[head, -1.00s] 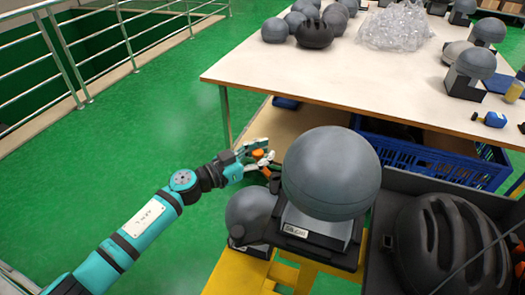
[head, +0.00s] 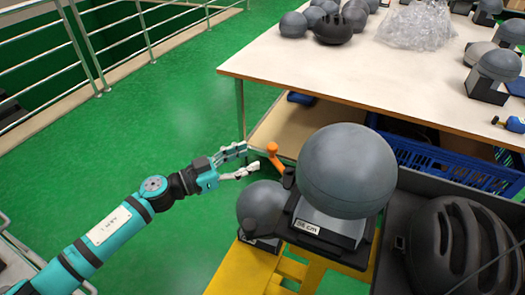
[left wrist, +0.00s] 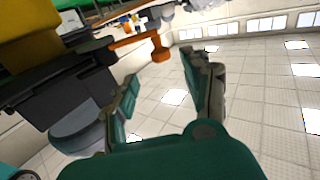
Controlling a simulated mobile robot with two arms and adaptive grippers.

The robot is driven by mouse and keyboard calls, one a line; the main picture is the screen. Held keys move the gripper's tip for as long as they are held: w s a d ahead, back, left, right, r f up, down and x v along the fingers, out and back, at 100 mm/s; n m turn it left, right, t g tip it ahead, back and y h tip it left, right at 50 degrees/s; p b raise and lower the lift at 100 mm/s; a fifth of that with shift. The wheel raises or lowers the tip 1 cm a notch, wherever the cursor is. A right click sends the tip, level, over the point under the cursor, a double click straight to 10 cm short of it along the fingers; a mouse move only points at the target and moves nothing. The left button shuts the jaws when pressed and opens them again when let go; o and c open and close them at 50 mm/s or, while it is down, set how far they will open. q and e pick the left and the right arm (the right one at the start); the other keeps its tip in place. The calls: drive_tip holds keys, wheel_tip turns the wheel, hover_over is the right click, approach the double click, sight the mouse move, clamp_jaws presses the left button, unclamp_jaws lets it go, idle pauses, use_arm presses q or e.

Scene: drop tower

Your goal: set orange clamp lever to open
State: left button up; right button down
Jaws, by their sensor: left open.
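The orange clamp lever (head: 274,157) sticks up at the left side of the dark mount under the large grey headform (head: 347,170). In the left wrist view the lever (left wrist: 130,43) runs sideways from the dark mount and ends in a short bent knob. My left gripper (head: 251,160) is open and empty, just left of the lever in the head view, with its fingers pointing at it. In the left wrist view its fingertips (left wrist: 160,75) are spread, with the lever's knob beyond them and a visible gap. My right gripper is not in view.
A smaller grey headform (head: 261,207) sits below the lever, above a yellow frame (head: 240,270). A dark bin with a black helmet (head: 455,250) is at the right. The table (head: 350,75) stands behind. Green floor to the left is clear.

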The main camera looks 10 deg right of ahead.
use_arm(q)
drive_tip(key=shift+v, duration=1.2)
